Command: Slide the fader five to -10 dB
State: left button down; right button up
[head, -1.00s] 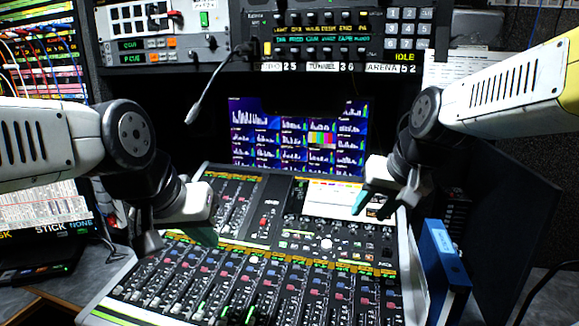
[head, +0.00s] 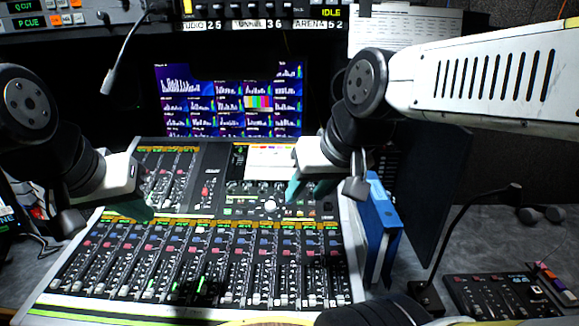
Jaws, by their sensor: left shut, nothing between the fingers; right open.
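The mixing console (head: 348,262) fills the lower middle of the head view. Its lower bank holds a row of channel faders (head: 178,287) with pale caps, many low in their slots. The channel numbers and dB marks are too small to read, so I cannot tell fader five for sure. My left gripper (head: 138,210), with teal fingertips, is shut and empty above the left part of the console, over the top of the lower bank. My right gripper (head: 297,190) is open and empty above the console's right part, by the small white display (head: 268,162).
A monitor wall (head: 230,105) stands behind the console. A gooseneck microphone (head: 112,75) hangs at the upper left. A blue binder (head: 380,230) stands close at the console's right. A small control panel (head: 505,300) lies on the right desk. The lower fader area is clear above.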

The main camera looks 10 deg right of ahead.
aim_at(150, 292)
jog(key=z, duration=0.85)
jog(key=u, duration=0.45)
jog(key=k+j+u, duration=0.1)
jog(key=u, duration=0.35)
jog(key=k+j+u, duration=0.1)
jog(key=u, duration=0.35)
